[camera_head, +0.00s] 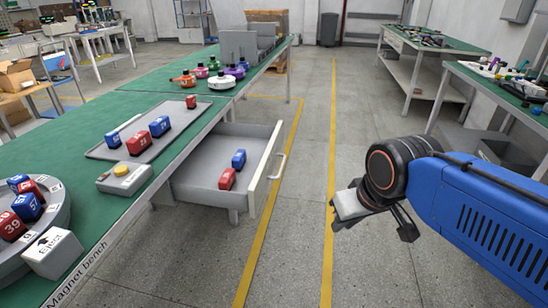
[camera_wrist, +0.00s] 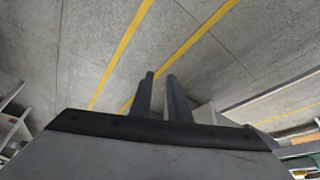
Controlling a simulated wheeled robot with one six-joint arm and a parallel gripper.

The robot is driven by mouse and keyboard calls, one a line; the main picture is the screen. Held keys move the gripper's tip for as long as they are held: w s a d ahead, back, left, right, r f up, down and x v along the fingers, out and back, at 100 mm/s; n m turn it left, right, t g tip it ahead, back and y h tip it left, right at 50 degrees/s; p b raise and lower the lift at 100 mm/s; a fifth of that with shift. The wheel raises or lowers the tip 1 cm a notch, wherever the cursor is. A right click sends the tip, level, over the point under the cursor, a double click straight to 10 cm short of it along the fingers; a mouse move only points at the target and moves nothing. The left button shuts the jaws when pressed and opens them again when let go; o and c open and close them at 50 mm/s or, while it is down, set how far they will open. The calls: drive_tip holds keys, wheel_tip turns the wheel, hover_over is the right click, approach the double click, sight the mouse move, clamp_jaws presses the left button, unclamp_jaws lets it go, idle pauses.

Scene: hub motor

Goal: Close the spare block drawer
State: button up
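The spare block drawer (camera_head: 204,172) is pulled out from under the green bench, open toward the aisle. Its pale front panel (camera_head: 264,172) carries a light handle (camera_head: 281,166) on the outer face. A blue block (camera_head: 239,158) and a red block (camera_head: 227,179) lie inside. My gripper (camera_head: 405,230) hangs over the aisle floor, right of the drawer and clear of the handle. In the wrist view its two dark fingers (camera_wrist: 160,77) stand a little apart, with only floor showing between them. It holds nothing.
The green bench (camera_head: 72,133) bears a grey tray (camera_head: 108,151) with numbered blocks, a yellow-button box (camera_head: 124,180) and a round block holder (camera_head: 58,222). The aisle floor (camera_head: 306,220) between drawer and gripper is clear. Another bench (camera_head: 485,82) stands at right.

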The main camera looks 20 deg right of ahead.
sight(227, 141)
drive_tip(key=shift+m+y, duration=0.4)
drive_tip(key=shift+y, duration=0.2)
drive_tip(key=w+r, duration=0.1)
drive_tip(key=w, duration=0.2)
drive_tip(key=w+r, duration=0.1)
drive_tip(key=w, duration=0.3)
drive_tip(key=w+r, duration=0.2)
drive_tip(key=w, duration=0.1)
drive_tip(key=shift+w+a, duration=0.2)
drive_tip(key=shift+a, duration=0.1)
clamp_jaws()
drive_tip(key=w+d+m+t+y, duration=0.1)
drive_tip(key=w+d, duration=0.2)
drive_tip(key=w, duration=0.8)
drive_tip(key=w+d+m, duration=0.1)
drive_tip(key=w+d, duration=0.2)
drive_tip(key=w, duration=0.7)
drive_tip(key=w+d+m+t+y, duration=0.15)
drive_tip(key=w+d, duration=0.25)
drive_tip(key=w, duration=0.7)
drive_tip(key=a+r+x, duration=0.1)
drive_tip(key=a+x, duration=0.1)
drive_tip(key=x, duration=1)
drive_tip(key=shift+a+h, duration=0.25)
drive_tip(key=shift+h, duration=0.2)
drive_tip(key=shift+a+r+g, duration=0.1)
drive_tip(key=shift+g, duration=0.15)
